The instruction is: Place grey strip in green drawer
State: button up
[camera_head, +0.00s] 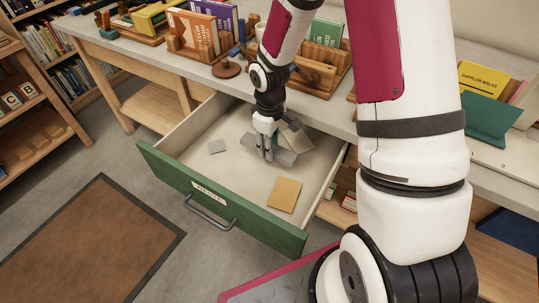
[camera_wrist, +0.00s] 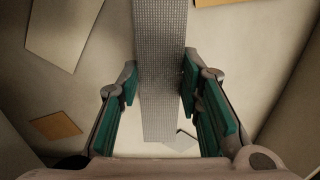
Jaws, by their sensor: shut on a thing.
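The grey strip (camera_wrist: 160,75) is a long woven-textured piece between the green pads of my gripper (camera_wrist: 160,95) in the wrist view. My gripper is shut on it. In the head view my gripper (camera_head: 266,150) is inside the open green drawer (camera_head: 175,186), toward its back. The strip (camera_head: 284,157) shows there around the fingertips, partly hidden by the fingers. I cannot tell whether it touches the drawer floor. The drawer has a green front with a metal handle (camera_head: 210,213) and a label.
In the drawer lie a small grey card (camera_head: 217,146) and a tan card (camera_head: 285,194). The table above carries wooden book racks (camera_head: 190,45) and a round brown knob-like object (camera_head: 226,68). A shelf (camera_head: 35,110) stands left. Bare drawer floor shows around the cards.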

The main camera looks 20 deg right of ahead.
jog(key=shift+f+b, duration=0.45)
jog(key=shift+f, duration=1.55)
jog(key=shift+f, duration=0.2)
jog(key=o, duration=0.8)
